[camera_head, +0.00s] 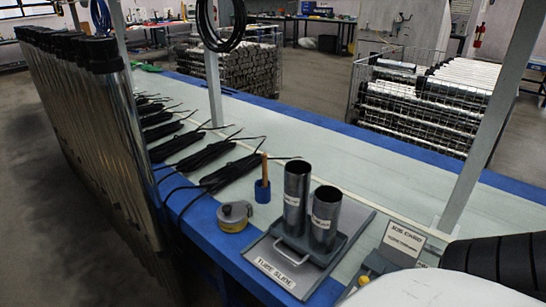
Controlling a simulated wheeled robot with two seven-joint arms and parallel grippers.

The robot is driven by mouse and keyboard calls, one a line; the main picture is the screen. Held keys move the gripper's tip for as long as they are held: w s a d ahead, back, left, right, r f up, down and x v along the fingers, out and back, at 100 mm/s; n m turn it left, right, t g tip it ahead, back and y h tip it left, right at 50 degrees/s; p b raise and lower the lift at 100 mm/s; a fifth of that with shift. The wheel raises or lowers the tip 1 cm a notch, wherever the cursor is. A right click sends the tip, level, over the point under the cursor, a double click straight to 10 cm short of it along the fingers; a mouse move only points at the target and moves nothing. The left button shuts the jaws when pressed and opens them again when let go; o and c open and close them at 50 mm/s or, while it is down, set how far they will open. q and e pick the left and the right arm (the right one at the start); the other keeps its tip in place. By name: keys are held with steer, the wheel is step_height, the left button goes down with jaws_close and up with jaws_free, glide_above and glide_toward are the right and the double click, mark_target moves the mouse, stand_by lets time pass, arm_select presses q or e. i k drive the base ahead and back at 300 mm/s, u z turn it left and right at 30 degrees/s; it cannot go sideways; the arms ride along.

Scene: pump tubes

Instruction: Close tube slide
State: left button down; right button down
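The tube slide (268,262) is a grey metal tray at the front of the bench, with a label reading "TUBE SLIDE" (276,273) and a pale bar handle (291,251) on its front. Two short, open-topped metal tubes stand upright on it, one at the left (295,205) and one at the right (323,225). A flat grey plate (355,222) extends behind the tubes. Neither of my grippers shows. A white and black shape at the lower right corner looks like part of my arm.
Black cable bundles (205,155) line the bench. Long metal tubes (95,130) stand at the left. A sign (403,239) and a post (490,110) are at the right.

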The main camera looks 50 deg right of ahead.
mark_target(301, 244)
steer(key=u, duration=0.45)
steer(key=i, duration=0.45)
steer(key=z, duration=2.55)
steer(key=k, duration=0.65)
steer(key=z, duration=0.9)
steer(key=i, duration=0.45)
steer(key=u, duration=0.1)
